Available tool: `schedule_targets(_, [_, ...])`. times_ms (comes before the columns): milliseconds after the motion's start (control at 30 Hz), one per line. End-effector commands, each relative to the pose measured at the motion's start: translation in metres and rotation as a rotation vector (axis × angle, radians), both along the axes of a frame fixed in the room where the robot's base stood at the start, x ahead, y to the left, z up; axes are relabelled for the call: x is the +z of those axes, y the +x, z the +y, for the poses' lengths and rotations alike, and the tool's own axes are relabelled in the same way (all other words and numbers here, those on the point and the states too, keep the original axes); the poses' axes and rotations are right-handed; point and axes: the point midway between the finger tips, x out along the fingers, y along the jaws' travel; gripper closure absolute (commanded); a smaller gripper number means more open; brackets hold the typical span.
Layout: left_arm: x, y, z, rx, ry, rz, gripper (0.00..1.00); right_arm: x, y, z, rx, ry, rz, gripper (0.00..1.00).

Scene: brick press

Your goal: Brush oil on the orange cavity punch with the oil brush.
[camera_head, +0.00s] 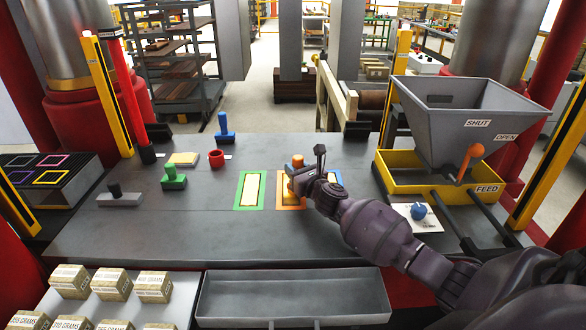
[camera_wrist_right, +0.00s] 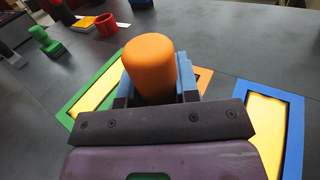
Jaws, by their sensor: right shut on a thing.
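The orange cavity punch shows as an orange rounded handle (camera_head: 297,160) at the orange-framed cavity (camera_head: 284,202), mid-table. In the right wrist view the orange handle (camera_wrist_right: 150,66) stands between the fingers. My right gripper (camera_head: 293,184) is shut on this handle; its blue finger pads show on both sides in the wrist view. The punch's lower part is hidden by the gripper, so I cannot tell whether it touches the cavity. I cannot make out an oil brush for certain. A red cup (camera_head: 216,158) stands at the back of the table. My left gripper is not in view.
A green punch (camera_head: 174,178), a blue punch (camera_head: 224,132) and a grey block with a black knob (camera_head: 119,198) stand left. A green-framed cavity (camera_head: 240,200) adjoins the orange one. The hopper (camera_head: 450,110) over its yellow tray (camera_head: 395,183) stands right. The front-left tabletop is clear.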

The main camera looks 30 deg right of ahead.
Motion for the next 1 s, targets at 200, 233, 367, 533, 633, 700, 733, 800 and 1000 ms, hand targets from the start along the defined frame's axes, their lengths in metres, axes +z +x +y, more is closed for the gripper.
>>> schedule_targets(200, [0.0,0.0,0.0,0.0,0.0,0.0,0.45,0.0,-0.011,0.007,0.0,-0.001,0.001,1.0])
schedule_targets(233, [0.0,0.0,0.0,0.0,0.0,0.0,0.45,0.0,-0.011,0.007,0.0,-0.001,0.001,1.0])
schedule_targets(367, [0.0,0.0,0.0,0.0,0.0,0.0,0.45,0.001,-0.01,0.009,0.0,0.0,0.0,1.0])
schedule_targets(533, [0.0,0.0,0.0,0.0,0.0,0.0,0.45,0.0,-0.005,0.018,0.001,0.001,-0.001,1.0])
schedule_targets(633, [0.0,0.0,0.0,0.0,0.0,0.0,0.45,0.0,-0.001,0.024,0.001,0.001,-0.001,1.0])
schedule_targets(700, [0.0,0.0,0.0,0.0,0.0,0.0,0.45,0.0,0.002,0.029,0.001,0.001,-0.001,1.0])
schedule_targets(733, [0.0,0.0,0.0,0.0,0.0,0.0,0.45,0.0,0.003,0.03,0.001,0.001,-0.001,1.0])
schedule_targets(800, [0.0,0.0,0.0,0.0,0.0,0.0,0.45,0.0,0.006,0.035,0.001,0.001,0.0,1.0])
schedule_targets(1000, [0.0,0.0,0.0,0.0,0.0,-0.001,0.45,-0.001,0.01,0.042,0.001,0.0,0.0,1.0])
